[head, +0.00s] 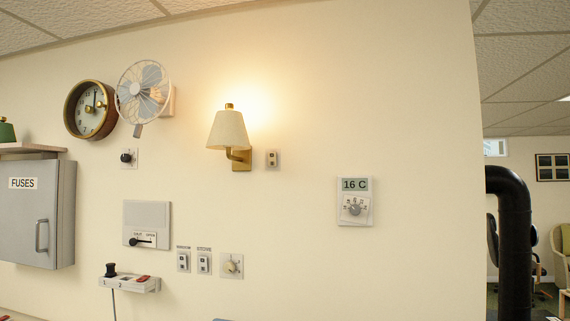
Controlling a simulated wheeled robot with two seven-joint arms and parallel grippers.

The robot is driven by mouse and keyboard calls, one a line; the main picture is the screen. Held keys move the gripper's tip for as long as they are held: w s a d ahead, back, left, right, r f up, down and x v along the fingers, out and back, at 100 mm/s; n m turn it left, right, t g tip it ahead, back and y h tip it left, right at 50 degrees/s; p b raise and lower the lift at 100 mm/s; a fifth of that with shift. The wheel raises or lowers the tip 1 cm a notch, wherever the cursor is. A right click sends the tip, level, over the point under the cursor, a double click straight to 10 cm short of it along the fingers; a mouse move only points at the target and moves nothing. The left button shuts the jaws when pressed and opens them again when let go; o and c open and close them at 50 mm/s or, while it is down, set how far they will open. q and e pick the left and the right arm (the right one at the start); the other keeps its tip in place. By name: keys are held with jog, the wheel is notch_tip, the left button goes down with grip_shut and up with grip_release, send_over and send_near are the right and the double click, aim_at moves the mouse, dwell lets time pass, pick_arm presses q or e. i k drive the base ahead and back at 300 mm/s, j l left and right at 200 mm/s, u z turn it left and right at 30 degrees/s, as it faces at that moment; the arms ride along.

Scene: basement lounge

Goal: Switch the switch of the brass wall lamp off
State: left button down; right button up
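The brass wall lamp (229,131) with a cream shade is mounted on the wall left of centre in the head view. It is lit and throws a warm glow on the wall above it. A small switch (272,159) on a light plate sits just right of the lamp's brass wall plate. The rocker's position is too small to tell. Neither of my grippers is in view.
Left of the lamp are a wall fan (144,90), a round clock (90,110) and a grey fuse box (38,213). Below are labelled switches (204,262), a dial (232,265) and a small shelf (129,284). A thermostat (355,201) hangs right. A black pipe (515,240) stands far right.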

aim_at(272, 156)
jog(key=i+j+z, duration=0.1)
jog(key=i, duration=0.3)
jog(key=i+j+z, duration=0.1)
jog(key=i, duration=0.25)
jog(key=i+j, duration=0.15)
jog(key=i, duration=0.25)
jog(key=z, duration=0.05)
